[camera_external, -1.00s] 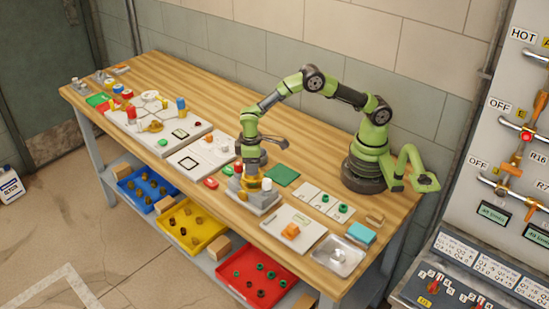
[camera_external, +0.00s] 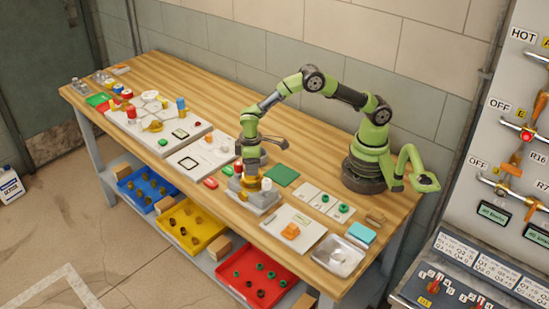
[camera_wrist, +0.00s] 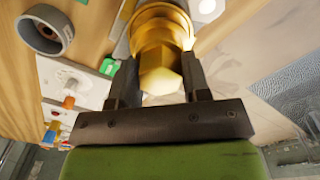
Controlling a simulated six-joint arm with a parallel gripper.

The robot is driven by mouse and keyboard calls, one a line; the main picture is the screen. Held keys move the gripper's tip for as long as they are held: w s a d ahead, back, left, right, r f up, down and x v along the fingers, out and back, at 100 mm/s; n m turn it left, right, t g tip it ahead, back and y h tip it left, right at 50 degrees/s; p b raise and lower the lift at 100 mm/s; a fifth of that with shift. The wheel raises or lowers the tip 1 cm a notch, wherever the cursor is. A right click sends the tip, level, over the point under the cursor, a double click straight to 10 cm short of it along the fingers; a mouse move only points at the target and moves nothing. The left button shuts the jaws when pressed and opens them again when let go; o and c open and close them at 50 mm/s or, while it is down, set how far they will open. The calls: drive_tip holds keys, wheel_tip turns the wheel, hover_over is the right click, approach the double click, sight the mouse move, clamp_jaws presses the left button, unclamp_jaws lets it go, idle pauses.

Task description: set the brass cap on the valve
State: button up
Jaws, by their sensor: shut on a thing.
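My gripper (camera_external: 250,177) points down over a grey fixture block (camera_external: 256,203) near the front middle of the bench. In the wrist view its two dark fingers (camera_wrist: 162,62) are shut on the hexagonal end of the brass cap (camera_wrist: 160,78). A wider round brass part (camera_wrist: 163,28) lies just beyond the hexagon; I cannot tell whether it belongs to the cap or to the valve. The valve's seat is hidden behind the cap and fingers, so I cannot tell whether they touch. In the external view the cap is too small to make out.
A white-topped post (camera_external: 267,184) stands close right of the gripper. A red-topped part (camera_external: 238,168) stands close left. A green mat (camera_external: 283,176) lies behind, and a white board with an orange part (camera_external: 290,231) lies to the right. Bare wood shows behind.

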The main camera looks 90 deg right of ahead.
drive_tip(key=shift+f, duration=1)
idle(1.4)
drive_tip(key=o, duration=1.1)
drive_tip(key=shift+o, duration=0.2)
drive_tip(key=shift+r, duration=4)
